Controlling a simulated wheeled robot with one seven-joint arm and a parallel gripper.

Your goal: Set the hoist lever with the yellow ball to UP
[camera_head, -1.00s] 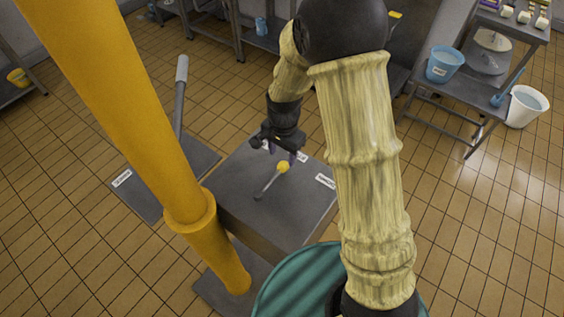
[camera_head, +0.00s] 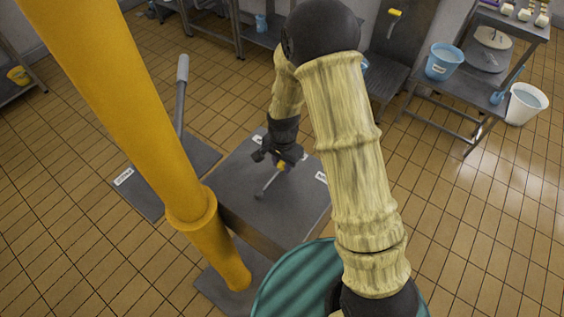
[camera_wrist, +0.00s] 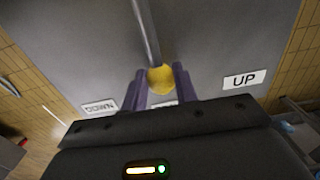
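The hoist lever is a grey rod (camera_head: 266,185) with a yellow ball (camera_head: 281,167) at its end, rising from a grey pedestal top (camera_head: 242,172). In the wrist view the yellow ball (camera_wrist: 161,79) sits between the two purple fingers of my gripper (camera_wrist: 158,84). A gap shows between the ball and at least the left finger, so the fingers look open around it. In the wrist view the UP label (camera_wrist: 244,80) is to the right and the DOWN label (camera_wrist: 100,107) to the left. In the head view my gripper (camera_head: 278,161) partly covers the ball.
A taller lever with a light grey handle (camera_head: 182,72) stands on a floor plate to the left. A yellow column (camera_head: 120,90) crosses the left side. A blue bucket (camera_head: 444,61) stands on a bench at right; a white bucket (camera_head: 525,104) is beside it.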

